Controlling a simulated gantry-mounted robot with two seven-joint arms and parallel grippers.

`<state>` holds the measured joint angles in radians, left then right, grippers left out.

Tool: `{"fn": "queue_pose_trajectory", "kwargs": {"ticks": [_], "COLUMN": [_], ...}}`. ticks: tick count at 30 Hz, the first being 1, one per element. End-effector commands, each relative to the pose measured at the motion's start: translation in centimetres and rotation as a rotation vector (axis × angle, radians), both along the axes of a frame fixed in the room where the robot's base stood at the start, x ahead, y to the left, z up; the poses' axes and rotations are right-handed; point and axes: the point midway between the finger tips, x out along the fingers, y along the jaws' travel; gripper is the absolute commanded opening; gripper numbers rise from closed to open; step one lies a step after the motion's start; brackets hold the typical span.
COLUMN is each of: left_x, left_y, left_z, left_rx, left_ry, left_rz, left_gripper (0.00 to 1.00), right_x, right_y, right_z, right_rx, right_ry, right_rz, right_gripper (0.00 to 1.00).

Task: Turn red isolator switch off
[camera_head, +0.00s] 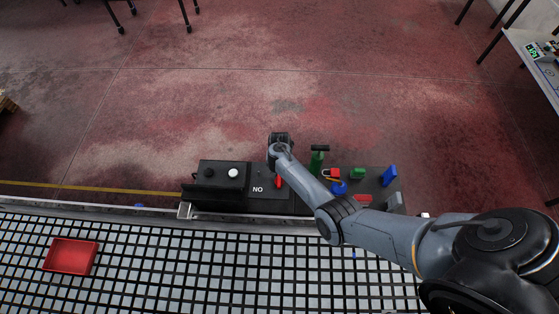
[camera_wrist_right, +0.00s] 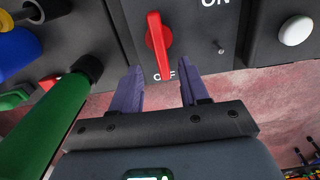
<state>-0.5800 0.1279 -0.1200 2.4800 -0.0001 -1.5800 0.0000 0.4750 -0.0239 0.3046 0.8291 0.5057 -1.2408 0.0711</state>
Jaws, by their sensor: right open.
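The red isolator switch (camera_wrist_right: 158,42) is on the dark panel in the right wrist view. Its handle stands nearly upright in the picture, and its lower end partly covers the OFF label. The ON label (camera_wrist_right: 215,3) is to the upper right. My right gripper (camera_wrist_right: 161,74) is open, with its two fingers apart on either side of the handle's lower end; I cannot tell whether they touch it. In the head view the red switch (camera_head: 278,182) shows beside the white label, just below my right wrist; the fingertips are hidden there. My left gripper is not in view.
A white round button (camera_head: 233,173) is left of the switch. A red tray (camera_head: 70,256) lies on the grid table.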

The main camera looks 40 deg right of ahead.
Motion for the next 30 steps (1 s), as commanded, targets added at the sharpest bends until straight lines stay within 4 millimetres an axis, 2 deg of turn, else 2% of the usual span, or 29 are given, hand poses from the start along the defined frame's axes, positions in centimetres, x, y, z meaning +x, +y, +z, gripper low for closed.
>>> {"fn": "queue_pose_trajectory", "kwargs": {"ticks": [1,3,10,30], "left_x": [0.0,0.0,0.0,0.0], "left_y": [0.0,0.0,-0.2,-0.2], "left_z": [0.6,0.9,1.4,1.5], "left_rx": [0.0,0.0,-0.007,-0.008], "left_ry": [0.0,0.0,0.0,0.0], "left_rz": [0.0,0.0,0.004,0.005], "left_gripper": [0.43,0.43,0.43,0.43], "right_x": [0.0,0.0,0.0,-0.3], "right_y": [-0.1,0.0,0.0,-0.2], "right_z": [1.1,2.1,4.3,4.7], "right_rx": [-0.003,-0.001,-0.001,-0.008], "right_ry": [-0.001,-0.001,0.0,-0.008], "right_rz": [0.0,0.001,0.0,0.013], "right_gripper": [0.45,0.45,0.45,0.45]}}
